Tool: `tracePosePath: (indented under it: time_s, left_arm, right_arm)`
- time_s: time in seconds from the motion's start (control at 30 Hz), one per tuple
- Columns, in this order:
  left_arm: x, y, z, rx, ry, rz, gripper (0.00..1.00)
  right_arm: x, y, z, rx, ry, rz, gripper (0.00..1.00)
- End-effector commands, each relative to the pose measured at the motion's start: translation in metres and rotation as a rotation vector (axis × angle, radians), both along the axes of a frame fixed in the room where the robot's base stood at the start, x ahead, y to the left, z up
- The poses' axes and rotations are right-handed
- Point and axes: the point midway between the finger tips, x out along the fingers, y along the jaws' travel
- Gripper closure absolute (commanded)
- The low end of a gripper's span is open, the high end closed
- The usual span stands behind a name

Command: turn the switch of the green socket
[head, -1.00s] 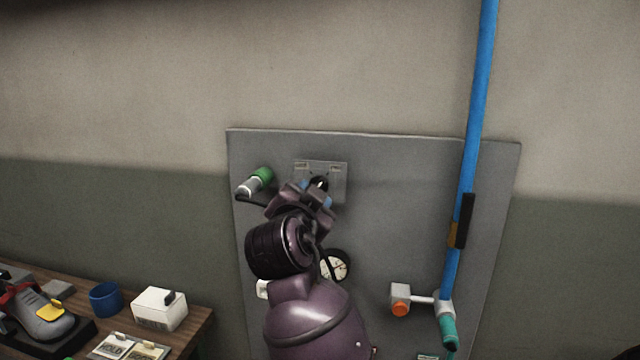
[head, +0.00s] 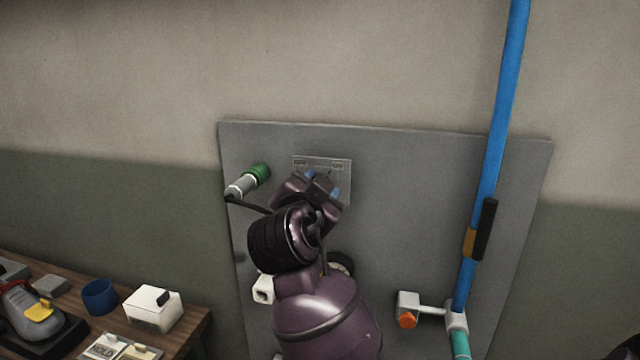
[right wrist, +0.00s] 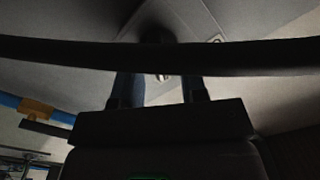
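The green socket (head: 258,174) sits at the upper left of the grey wall panel, with a grey plug (head: 241,187) in it and a black cable. A grey plate (head: 341,170) is fixed to its right. My right gripper (head: 322,184) is in front of this plate, covering its lower part. In the right wrist view my right gripper (right wrist: 160,90) has its two fingers apart. A dark round part (right wrist: 157,35) with a small light mark shows beyond the gap; I cannot tell if the fingers touch it. My left gripper is not in view.
A blue pipe (head: 496,120) with a black and yellow handle runs down the panel's right. A white fitting with an orange knob (head: 407,319) is lower right. A gauge (head: 340,263) is mostly behind my arm. A white box (head: 153,308) and blue cup (head: 99,296) stand on a bench at left.

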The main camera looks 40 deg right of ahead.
Motion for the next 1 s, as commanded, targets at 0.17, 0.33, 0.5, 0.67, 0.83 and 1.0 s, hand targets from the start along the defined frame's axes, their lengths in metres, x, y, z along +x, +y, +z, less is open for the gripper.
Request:
tracePosePath:
  time_s: [0.17,0.33,0.5,0.67,0.83,1.0]
  left_arm:
    - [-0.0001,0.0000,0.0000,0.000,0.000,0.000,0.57]
    - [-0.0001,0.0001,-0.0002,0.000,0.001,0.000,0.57]
    - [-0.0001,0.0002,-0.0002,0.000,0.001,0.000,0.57]
    - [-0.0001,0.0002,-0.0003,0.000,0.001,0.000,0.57]
    - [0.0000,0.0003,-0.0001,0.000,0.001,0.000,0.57]
    - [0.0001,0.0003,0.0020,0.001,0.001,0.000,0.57]
  right_arm:
    - [-0.0008,0.0006,-0.0002,0.000,0.000,0.000,0.61]
    - [-0.0008,0.0006,-0.0002,0.000,0.000,-0.001,0.61]
    - [-0.0008,0.0005,-0.0002,0.000,0.000,-0.001,0.74]
    - [-0.0008,0.0004,-0.0002,0.000,0.000,-0.001,0.99]
    - [-0.0008,0.0004,-0.0002,-0.001,0.002,-0.001,1.00]
    - [-0.0006,0.0004,0.0002,-0.016,0.020,-0.001,1.00]
